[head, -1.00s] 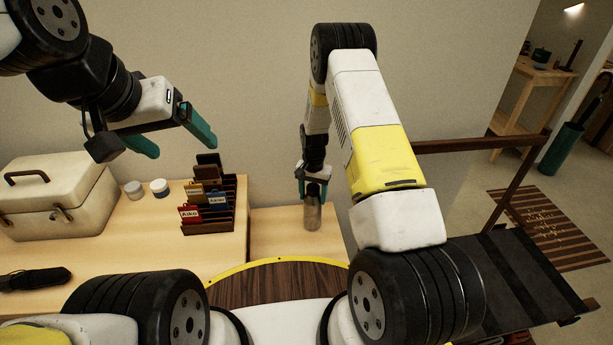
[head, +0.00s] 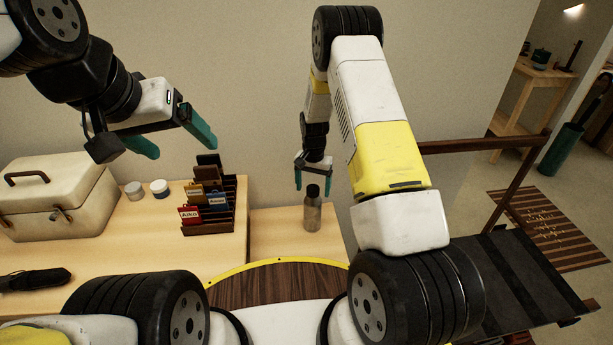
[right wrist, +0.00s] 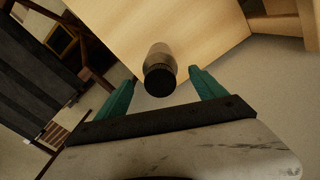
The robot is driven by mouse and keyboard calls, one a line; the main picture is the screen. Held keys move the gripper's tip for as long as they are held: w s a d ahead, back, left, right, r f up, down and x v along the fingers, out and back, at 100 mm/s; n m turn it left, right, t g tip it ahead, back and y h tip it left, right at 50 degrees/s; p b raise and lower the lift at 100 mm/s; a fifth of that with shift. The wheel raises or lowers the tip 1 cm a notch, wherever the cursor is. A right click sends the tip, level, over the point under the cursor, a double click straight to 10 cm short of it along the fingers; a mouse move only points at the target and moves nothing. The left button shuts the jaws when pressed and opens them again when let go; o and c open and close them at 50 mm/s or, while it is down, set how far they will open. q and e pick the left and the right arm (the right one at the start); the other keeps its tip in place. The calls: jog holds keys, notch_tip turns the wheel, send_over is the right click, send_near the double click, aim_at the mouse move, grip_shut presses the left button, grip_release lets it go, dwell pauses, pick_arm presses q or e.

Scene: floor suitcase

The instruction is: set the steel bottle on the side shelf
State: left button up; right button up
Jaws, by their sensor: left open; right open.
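The steel bottle (head: 312,212), grey with a black cap, stands upright on the lower wooden side shelf (head: 272,238). It also shows in the right wrist view (right wrist: 159,72), cap toward the camera, on the pale wood (right wrist: 208,22). My right gripper (head: 312,184) is open and empty just above the bottle. In the right wrist view its green fingers (right wrist: 162,92) are spread, with the bottle's cap between and a little beyond their tips. My left gripper (head: 184,147) is open and empty, high above the table at the left.
A cream case (head: 55,205), two small jars (head: 147,189), a rack of labelled cards (head: 212,212) and a dark object (head: 35,279) are on the table left of the shelf. A dark luggage rack (head: 510,272) stands at the right.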

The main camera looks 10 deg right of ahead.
notch_tip(320, 180, up, 7)
jog(key=shift+r, duration=0.2)
jog(key=s+r+n+t+y, duration=0.1)
jog(key=s+r, duration=0.4)
jog(key=r, duration=0.6)
jog(key=s+r+n+t+y, duration=0.15)
jog(key=s+r, duration=0.25)
jog(key=r, duration=0.8)
jog(key=s+r+n+t, duration=0.1)
jog(key=s+r, duration=0.2)
jog(key=s, duration=0.4)
jog(key=s+d+r+n+t, duration=0.1)
jog(key=s+r, duration=0.2)
jog(key=s, duration=0.4)
jog(key=s+r+n+t, duration=0.1)
jog(key=s+r, duration=0.3)
jog(key=s, duration=0.3)
jog(key=shift+s+d+t, duration=0.2)
jog(key=shift+s+t, duration=0.05)
jog(key=shift+t, duration=0.1)
